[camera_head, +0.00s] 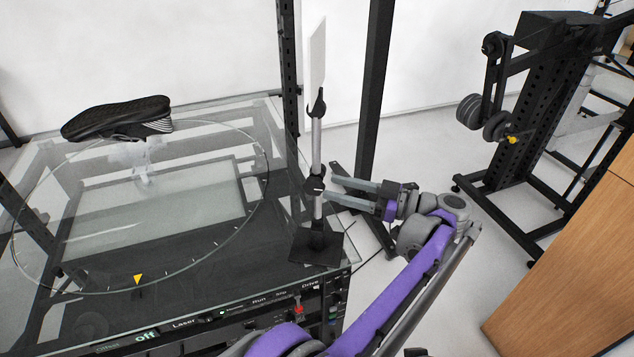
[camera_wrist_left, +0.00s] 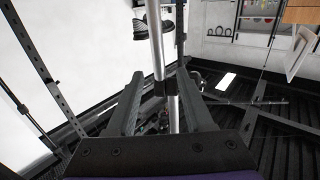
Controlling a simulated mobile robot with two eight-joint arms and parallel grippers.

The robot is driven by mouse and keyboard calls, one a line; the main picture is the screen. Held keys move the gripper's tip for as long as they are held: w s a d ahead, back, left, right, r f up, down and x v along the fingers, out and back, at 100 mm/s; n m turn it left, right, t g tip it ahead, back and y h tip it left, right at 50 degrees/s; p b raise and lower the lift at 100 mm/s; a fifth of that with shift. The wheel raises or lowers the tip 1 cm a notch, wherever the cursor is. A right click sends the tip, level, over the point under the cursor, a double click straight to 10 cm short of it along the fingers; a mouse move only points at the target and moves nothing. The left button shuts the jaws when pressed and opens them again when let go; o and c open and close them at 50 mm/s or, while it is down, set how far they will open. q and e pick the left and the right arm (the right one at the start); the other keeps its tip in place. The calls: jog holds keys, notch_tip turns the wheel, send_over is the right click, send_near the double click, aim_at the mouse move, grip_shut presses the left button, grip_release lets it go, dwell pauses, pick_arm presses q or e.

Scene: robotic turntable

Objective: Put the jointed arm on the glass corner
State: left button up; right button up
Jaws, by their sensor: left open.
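The jointed arm (camera_head: 317,150) is a silver pole with black joints, a square black base and a pale flat panel at its top. It stands upright, with its base appearing to rest on the front right glass corner (camera_head: 288,236) of the turntable case. My left gripper (camera_head: 329,191) comes from the right at the height of the pole's middle joint. It is open, its fingers (camera_wrist_left: 160,78) on either side of the pole. In the left wrist view, the pole (camera_wrist_left: 157,35) runs between the fingers, with visible room beside it. My right gripper is not in view.
A black shoe (camera_head: 118,118) sits on a clear stand over the round glass turntable (camera_head: 215,245). Black uprights (camera_head: 375,80) rise behind the corner. A control panel (camera_head: 262,314) lines the case front. A black machine frame (camera_head: 540,110) and wooden cabinet (camera_head: 570,270) stand right; floor between is clear.

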pick_arm(q)
jog(key=shift+v, duration=2.15)
